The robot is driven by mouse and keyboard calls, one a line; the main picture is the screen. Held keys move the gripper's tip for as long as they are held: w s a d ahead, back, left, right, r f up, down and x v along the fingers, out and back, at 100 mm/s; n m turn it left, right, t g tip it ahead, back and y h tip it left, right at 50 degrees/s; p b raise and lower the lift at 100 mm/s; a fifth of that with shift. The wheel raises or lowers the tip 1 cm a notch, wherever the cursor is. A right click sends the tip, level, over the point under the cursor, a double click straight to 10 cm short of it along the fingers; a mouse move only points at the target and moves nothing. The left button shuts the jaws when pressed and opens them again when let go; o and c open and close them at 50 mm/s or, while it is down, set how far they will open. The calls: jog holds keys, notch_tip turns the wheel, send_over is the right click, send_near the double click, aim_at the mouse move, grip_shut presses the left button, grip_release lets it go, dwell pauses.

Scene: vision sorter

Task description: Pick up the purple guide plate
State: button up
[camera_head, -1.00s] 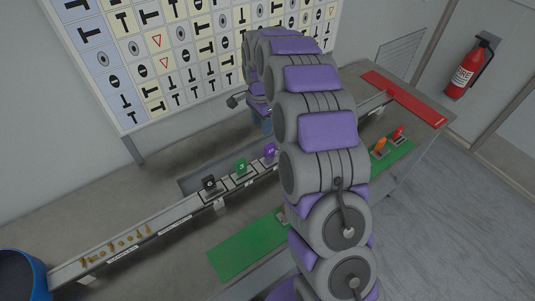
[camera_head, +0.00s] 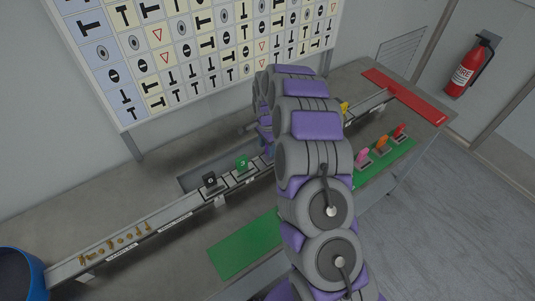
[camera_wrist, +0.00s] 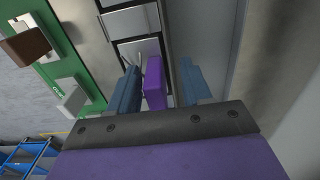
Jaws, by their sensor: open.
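The purple guide plate (camera_wrist: 155,84) stands upright in a light slot of the rail in the wrist view. My gripper (camera_wrist: 160,72) is open, with one blue finger to the left of the plate and one to the right. The plate lies between the fingers, closer to the left one; a gap shows on the right. I cannot tell whether the left finger touches it. In the head view my arm hides the purple plate and most of the gripper.
The rail also carries a black plate (camera_head: 210,181), a green plate (camera_head: 242,163) and a yellow piece (camera_head: 345,107). Pink (camera_head: 362,156), orange (camera_head: 382,145) and red (camera_head: 400,132) pieces stand on the green strip. A blue bin (camera_head: 40,270) stands at the left.

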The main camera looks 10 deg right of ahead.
jog(key=shift+d+f, duration=0.2)
jog(key=shift+d, duration=0.35)
jog(key=shift+d+f, duration=0.2)
jog(key=shift+d, duration=0.6)
jog(key=shift+c, duration=0.4)
jog(key=a, duration=0.2)
jog(key=shift+a, duration=0.3)
jog(key=c, duration=0.6)
jog(key=shift+c, duration=0.7)
jog(key=shift+d, duration=0.25)
grip_shut()
jog(key=shift+d, duration=0.55)
jog(key=shift+a, duration=0.1)
